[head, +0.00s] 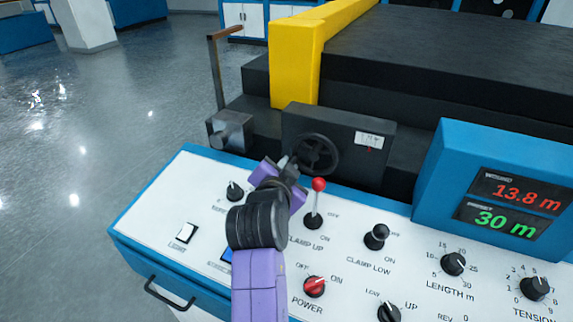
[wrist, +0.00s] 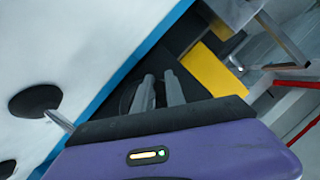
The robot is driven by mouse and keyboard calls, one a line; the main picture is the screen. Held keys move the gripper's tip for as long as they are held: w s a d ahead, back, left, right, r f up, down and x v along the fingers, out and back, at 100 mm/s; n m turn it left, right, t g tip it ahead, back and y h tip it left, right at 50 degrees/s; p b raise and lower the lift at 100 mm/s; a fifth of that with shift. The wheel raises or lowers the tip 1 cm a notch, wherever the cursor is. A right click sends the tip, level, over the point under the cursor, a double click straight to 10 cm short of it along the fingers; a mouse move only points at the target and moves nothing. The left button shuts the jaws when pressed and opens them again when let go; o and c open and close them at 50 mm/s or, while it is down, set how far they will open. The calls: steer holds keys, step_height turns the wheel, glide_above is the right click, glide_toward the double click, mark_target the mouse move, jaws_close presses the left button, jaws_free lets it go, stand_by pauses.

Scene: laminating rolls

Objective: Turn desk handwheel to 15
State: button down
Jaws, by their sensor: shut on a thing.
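The black handwheel (head: 318,154) is mounted upright on a dark box behind the control desk. A small white scale label (head: 369,140) with a red mark is on the same box, right of the wheel; its figures are too small to read. My gripper (head: 292,164) reaches over the desk to the wheel's left side and is shut on the wheel there. In the wrist view its two grey fingers (wrist: 160,90) are close together, with part of the dark handwheel (wrist: 128,96) beside them. The exact spot between the fingertips is hidden.
A red-knobbed lever (head: 318,185) stands upright just right of my gripper. Knobs and switches cover the white desk panel (head: 345,215). A blue display box (head: 460,150) reads 13.8 m and 30 m. A yellow frame (head: 296,60) and crank (head: 217,75) rise behind.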

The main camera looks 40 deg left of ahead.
steer(key=shift+w+d+f+n+h, duration=0.1)
steer(key=shift+d+f+n+h, duration=0.2)
steer(key=shift+f+n+h, duration=0.55)
steer(key=n+h, duration=0.1)
steer(key=d+n, duration=0.1)
steer(key=shift+w+d+f+n+h, duration=0.1)
steer(key=shift+w+f+n+h, duration=0.05)
steer(key=shift+f+n+h, duration=0.2)
steer(key=d+n+h, duration=0.1)
steer(key=n+t, duration=0.1)
steer(key=n, duration=0.1)
steer(key=shift+w+d+f+h+b, duration=0.2)
steer(key=shift+d+f+h+b, duration=0.15)
steer(key=shift+f+h, duration=0.05)
steer(key=shift+w+d+n+h, duration=0.1)
steer(key=shift+d+n+h, duration=0.5)
steer(key=shift+n, duration=0.3)
steer(key=c, duration=1.4)
jaws_free()
steer(key=shift+f, duration=0.1)
steer(key=shift+a, duration=0.1)
